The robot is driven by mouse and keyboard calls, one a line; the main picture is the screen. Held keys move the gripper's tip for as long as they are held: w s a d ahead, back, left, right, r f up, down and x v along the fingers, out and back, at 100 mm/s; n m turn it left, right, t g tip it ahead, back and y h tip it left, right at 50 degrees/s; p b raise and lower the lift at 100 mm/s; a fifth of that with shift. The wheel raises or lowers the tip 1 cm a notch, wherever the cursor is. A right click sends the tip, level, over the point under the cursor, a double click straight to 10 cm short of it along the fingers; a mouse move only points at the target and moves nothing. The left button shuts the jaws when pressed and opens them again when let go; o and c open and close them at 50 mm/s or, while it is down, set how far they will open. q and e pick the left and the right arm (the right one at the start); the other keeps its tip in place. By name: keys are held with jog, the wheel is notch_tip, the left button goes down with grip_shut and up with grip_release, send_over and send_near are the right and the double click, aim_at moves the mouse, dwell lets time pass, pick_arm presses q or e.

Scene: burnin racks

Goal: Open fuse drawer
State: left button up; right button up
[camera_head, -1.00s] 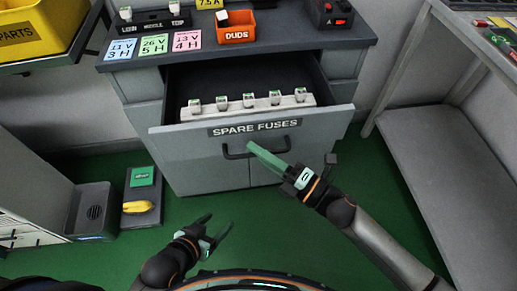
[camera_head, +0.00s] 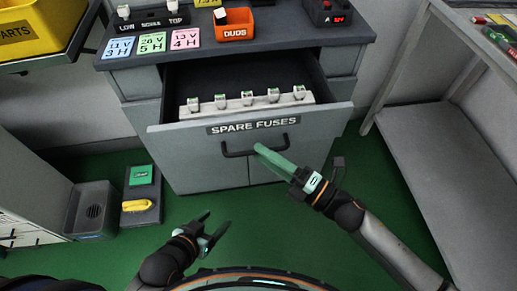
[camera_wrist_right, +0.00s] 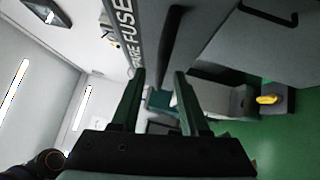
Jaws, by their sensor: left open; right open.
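The fuse drawer (camera_head: 190,150), labelled SPARE FUSES, stands pulled out of the grey cabinet. Its dark bar handle (camera_head: 238,154) is on the front below the label; it also shows in the right wrist view (camera_wrist_right: 171,50). Inside, a white strip (camera_head: 215,108) carries several fuses. My left gripper (camera_head: 218,217) is open and empty, low over the floor.
On the cabinet top are coloured cards (camera_head: 152,42), an orange DUDS bin (camera_head: 235,34) and a dark device with a red display (camera_head: 329,14). A grey shelf unit (camera_head: 440,165) stands right. A yellow object (camera_head: 136,206) lies on a grey unit left. Green floor is clear between.

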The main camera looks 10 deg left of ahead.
jog(key=v, duration=1)
jog(key=shift+s+d, duration=0.15)
jog(key=w+d+f+m+t+h, duration=0.25)
jog(key=m+h, duration=0.25)
jog(key=m, duration=0.3)
jog(key=w+d+f+m+t+h, duration=0.1)
jog(key=d+f+m+t+h, duration=0.2)
jog(key=m, duration=0.6)
jog(key=s+d+f+m+g+h, duration=0.2)
jog(key=s+f+m+g+h, duration=0.35)
jog(key=s+f+m, duration=0.5)
pick_arm(q)
notch_tip(320, 180, up, 14)
jog(key=s+a+p, duration=0.1)
jog(key=a+p, duration=0.1)
jog(key=p, duration=1.6)
jog(key=shift+a+n+y+p, duration=0.3)
jog(key=shift+n+y+p, duration=0.05)
jog(key=shift+n+y, duration=0.05)
pick_arm(e)
notch_tip(320, 180, up, 15)
jog(key=d+m+h, duration=0.1)
jog(key=d+m, duration=0.1)
jog(key=d, duration=0.1)
jog(key=shift+w, duration=0.15)
